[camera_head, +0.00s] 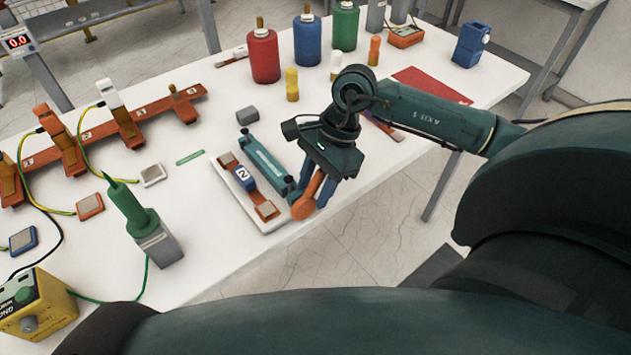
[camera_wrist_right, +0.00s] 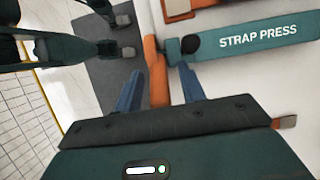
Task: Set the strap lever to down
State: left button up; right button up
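The strap press is a teal bar (camera_head: 262,160) lying along a white base (camera_head: 237,192) near the table's front edge. It also shows in the right wrist view, labelled STRAP PRESS (camera_wrist_right: 245,38). Its orange strap lever (camera_head: 304,207) sits at the bar's near end. In the right wrist view the lever (camera_wrist_right: 157,80) runs between the two blue fingers of my right gripper (camera_wrist_right: 160,80), with narrow gaps visible beside it. My right gripper (camera_head: 323,191) is open around the lever, and its body partly hides it in the head view. My left gripper is not in view.
A grey block (camera_head: 247,115) lies behind.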

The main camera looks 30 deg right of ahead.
grip_shut()
dwell(0.7)
